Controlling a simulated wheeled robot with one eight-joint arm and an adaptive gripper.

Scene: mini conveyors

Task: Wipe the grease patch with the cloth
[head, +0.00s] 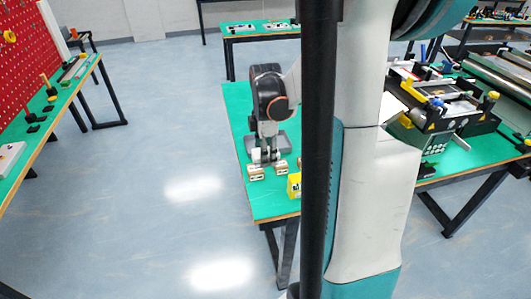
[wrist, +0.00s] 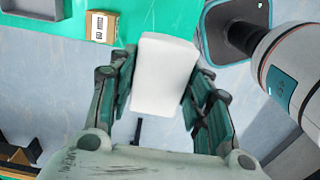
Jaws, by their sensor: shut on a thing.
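My gripper (wrist: 160,85) is shut on a white, block-shaped thing, which I take to be the cloth (wrist: 163,75). It sits between the two fingers in the wrist view, with floor and the green table edge behind it. In the head view my gripper (head: 265,155) points down near the front left part of the green table (head: 240,130). The cloth is hard to make out there. I cannot pick out the grease patch in either view; my arm and column hide part of the table.
Small cardboard boxes (head: 255,173) and a yellow box (head: 294,186) stand close to my gripper at the table's front. One labelled box (wrist: 103,27) and a grey tray (wrist: 38,8) show in the wrist view. A black machine (head: 440,105) stands at right.

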